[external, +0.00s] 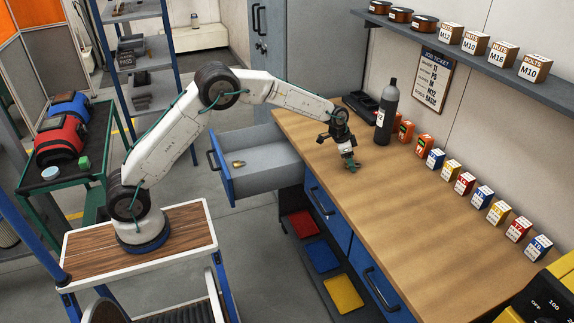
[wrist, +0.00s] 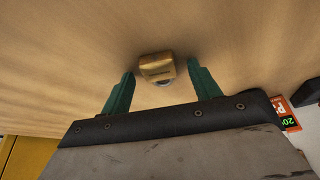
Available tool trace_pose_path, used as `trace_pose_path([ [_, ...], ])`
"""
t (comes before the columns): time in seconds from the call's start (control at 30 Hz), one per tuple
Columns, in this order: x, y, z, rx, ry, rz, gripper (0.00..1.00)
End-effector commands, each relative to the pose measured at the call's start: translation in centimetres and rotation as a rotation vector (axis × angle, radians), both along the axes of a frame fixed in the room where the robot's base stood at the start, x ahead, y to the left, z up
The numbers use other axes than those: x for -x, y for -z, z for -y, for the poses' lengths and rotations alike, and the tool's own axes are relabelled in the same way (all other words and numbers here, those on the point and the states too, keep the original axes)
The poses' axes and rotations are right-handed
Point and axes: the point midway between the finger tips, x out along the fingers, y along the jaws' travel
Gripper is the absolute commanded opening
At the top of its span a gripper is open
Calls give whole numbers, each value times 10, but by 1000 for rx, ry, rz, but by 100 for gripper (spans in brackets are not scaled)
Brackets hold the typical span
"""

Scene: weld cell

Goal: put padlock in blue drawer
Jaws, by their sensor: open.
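My gripper (external: 350,166) is low over the wooden workbench and points down. In the wrist view its two green fingers (wrist: 161,72) are apart. A small brass padlock (wrist: 156,67) lies on the bench between the fingertips, with a gap on each side. A bit of its grey metal shows at its lower edge. I cannot make out the padlock in the external view, where the gripper covers that spot. The blue drawer (external: 227,180) is pulled out on the left of the bench, with a small brass-coloured item (external: 239,163) inside.
The workbench (external: 400,220) is clear in its middle. A dark bottle (external: 387,112) stands just behind my gripper, with a black tray (external: 360,105) beside it. Orange units (external: 405,131) and a row of small boxes (external: 465,183) line the wall side.

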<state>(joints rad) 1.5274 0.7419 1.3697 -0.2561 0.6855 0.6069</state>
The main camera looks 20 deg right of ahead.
Motion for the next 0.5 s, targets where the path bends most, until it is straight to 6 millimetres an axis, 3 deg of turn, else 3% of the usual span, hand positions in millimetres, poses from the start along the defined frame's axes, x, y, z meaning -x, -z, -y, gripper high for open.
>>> trace_pose_path([
  [0.07,0,0,0,0,0,0,62],
  [0.1,0,0,0,0,0,0,56],
  [0.27,0,0,0,0,0,0,12],
  [0.5,0,-1,0,0,0,0,7],
])
